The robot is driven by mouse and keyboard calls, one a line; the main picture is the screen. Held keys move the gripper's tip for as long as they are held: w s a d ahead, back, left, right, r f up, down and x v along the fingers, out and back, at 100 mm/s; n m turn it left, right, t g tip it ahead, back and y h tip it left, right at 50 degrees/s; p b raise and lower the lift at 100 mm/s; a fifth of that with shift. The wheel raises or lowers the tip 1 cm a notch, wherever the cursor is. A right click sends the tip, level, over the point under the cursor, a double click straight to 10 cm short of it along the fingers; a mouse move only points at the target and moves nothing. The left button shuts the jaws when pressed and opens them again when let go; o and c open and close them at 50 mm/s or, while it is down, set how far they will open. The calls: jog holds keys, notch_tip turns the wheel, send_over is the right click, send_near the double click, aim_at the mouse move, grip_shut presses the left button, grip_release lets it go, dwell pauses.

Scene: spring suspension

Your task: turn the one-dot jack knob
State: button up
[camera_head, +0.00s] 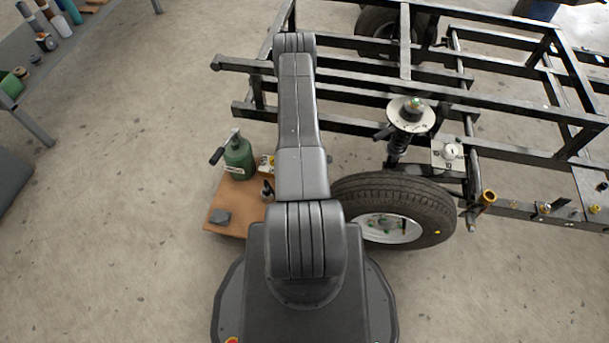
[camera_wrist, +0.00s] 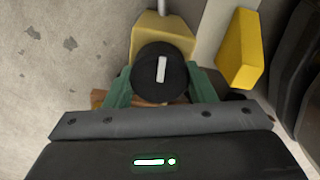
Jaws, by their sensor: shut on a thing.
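A round black knob (camera_wrist: 160,74) with a white bar on its top shows in the wrist view, its bar close to upright in the picture. My gripper (camera_wrist: 160,84) has one green finger on each side of the knob and is shut on it. No dot mark can be made out on the knob. A yellow block (camera_wrist: 163,33) lies just beyond it. In the head view my arm hides the gripper and the knob.
A green jack-like container (camera_head: 239,160) stands on a brown board (camera_head: 227,195) left of my arm. A tyre (camera_head: 437,206) and a black steel frame (camera_head: 350,95) with a spring strut (camera_head: 397,146) stand to the right. Another yellow block (camera_wrist: 243,50) is right of the knob.

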jog(key=m, duration=0.4)
jog(key=shift+w+m+p, duration=0.1)
jog(key=shift+m+p, duration=0.2)
jog(key=m, duration=1)
jog(key=shift+w+d+m+p, duration=0.1)
jog(key=shift+d+m+p, duration=0.05)
jog(key=shift+m+p, duration=0.2)
jog(key=m, duration=0.4)
jog(key=shift+d+p, duration=0.1)
jog(key=shift+p, duration=0.3)
jog(key=shift+m, duration=0.35)
jog(key=o, duration=1)
jog(key=shift+r, duration=0.1)
notch_tip(320, 180, up, 14)
jog(key=p, duration=1)
jog(key=shift+f, duration=0.2)
